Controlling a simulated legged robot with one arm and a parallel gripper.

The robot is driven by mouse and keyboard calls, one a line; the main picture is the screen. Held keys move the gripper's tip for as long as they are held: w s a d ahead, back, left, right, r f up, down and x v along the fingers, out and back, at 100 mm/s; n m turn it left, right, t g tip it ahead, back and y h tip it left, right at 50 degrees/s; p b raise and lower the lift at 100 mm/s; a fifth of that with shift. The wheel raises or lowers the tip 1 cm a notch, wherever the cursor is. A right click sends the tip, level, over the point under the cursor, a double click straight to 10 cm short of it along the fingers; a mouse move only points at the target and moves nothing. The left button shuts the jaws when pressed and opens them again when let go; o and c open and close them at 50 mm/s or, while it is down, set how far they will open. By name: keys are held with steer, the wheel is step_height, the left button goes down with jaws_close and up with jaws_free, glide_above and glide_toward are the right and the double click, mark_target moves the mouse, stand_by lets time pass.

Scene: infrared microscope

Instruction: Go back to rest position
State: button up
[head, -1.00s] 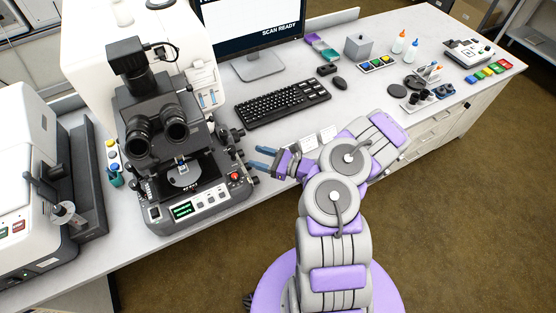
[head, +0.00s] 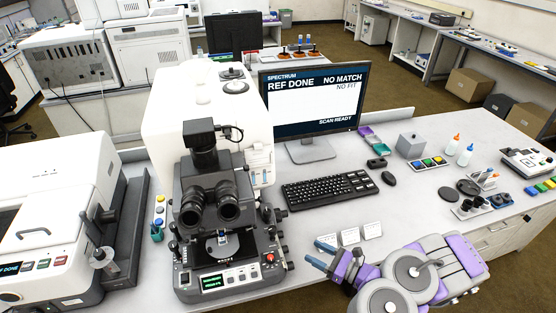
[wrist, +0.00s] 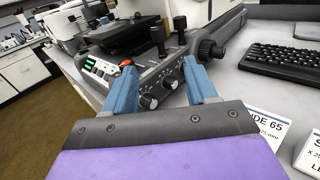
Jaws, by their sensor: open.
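My gripper (head: 320,254) is at the end of my purple and grey arm, low in the head view, over the front edge of the bench. Its two blue fingers (wrist: 160,88) are spread apart with nothing between them in the wrist view. The black microscope (head: 212,205) stands to the left of my gripper, apart from it. Its control knobs (wrist: 152,94) show beyond and between the fingers in the wrist view. A small bluish item sits on the microscope stage (head: 222,243).
A keyboard (head: 330,191) and a monitor (head: 313,100) reading "NO MATCH" and "SCAN READY" stand behind. White label cards (head: 350,236) stand just beyond my gripper. A white instrument (head: 50,225) fills the left. Bottles and trays occupy the right. Brown floor is open in front of the bench.

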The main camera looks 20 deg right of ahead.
steer(key=s+a+r+n+g+y, duration=0.2)
steer(key=a+r+n+g, duration=0.4)
steer(key=a+r+n, duration=0.3)
steer(key=s+a+r+n+g+y, duration=0.2)
steer(key=a+r+n+g+y, duration=0.1)
steer(key=a+r+n+g, duration=0.5)
steer(key=s+a+r+n+g+h, duration=0.25)
steer(key=s+r+n+h, duration=0.2)
steer(key=s, duration=0.35)
steer(key=s+a+r+n+g+h, duration=0.25)
steer(key=s+r+h, duration=0.2)
steer(key=s, duration=0.25)
steer(key=s+d+r+n+t+h+b, duration=0.1)
steer(key=s+d+n+t+h, duration=0.2)
steer(key=s+d+h, duration=0.5)
steer(key=shift+s+d+r+n+t, duration=0.35)
steer(key=shift+s+d, duration=0.25)
steer(key=shift+s, duration=0.45)
steer(key=shift+f, duration=0.1)
